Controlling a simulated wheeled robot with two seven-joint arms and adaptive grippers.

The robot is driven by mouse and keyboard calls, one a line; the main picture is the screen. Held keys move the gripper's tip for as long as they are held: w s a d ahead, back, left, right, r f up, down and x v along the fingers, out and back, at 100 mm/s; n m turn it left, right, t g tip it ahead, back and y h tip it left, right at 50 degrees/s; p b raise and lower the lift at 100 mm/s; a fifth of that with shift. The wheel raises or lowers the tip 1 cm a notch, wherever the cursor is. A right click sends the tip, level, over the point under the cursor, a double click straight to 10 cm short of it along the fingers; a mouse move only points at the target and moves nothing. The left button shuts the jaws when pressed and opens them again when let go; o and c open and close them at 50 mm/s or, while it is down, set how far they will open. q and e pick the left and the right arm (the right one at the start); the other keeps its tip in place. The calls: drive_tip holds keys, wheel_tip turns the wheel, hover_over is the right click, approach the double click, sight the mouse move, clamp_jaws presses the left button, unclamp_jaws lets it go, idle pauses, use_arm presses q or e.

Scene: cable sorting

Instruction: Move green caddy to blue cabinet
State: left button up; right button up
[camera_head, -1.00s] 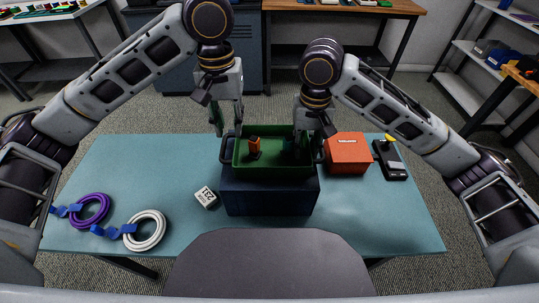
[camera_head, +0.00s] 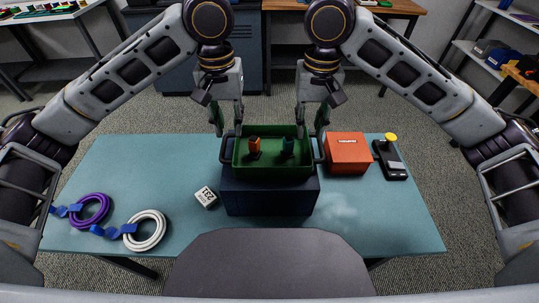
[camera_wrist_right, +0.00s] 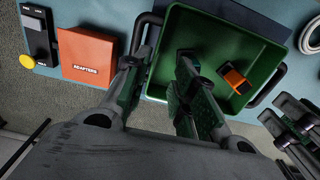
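The green caddy (camera_head: 270,171) sits level on a dark blue box (camera_head: 270,197) on the table. My left gripper (camera_head: 228,130) is open at the caddy's back left corner. My right gripper (camera_head: 312,132) is open at its back right corner. In the right wrist view, the right gripper's fingers (camera_wrist_right: 155,100) are apart near the caddy's handle end, with nothing held; contact is unclear. A blue-grey cabinet (camera_head: 180,78) stands behind the table.
An orange adapters box (camera_head: 347,155) and a black device with a yellow button (camera_head: 391,160) lie right of the caddy. A white label block (camera_head: 206,197), a purple cable (camera_head: 92,211) and a white cable (camera_head: 148,232) lie left. The table's front right is clear.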

drive_tip(key=shift+r, duration=1.8)
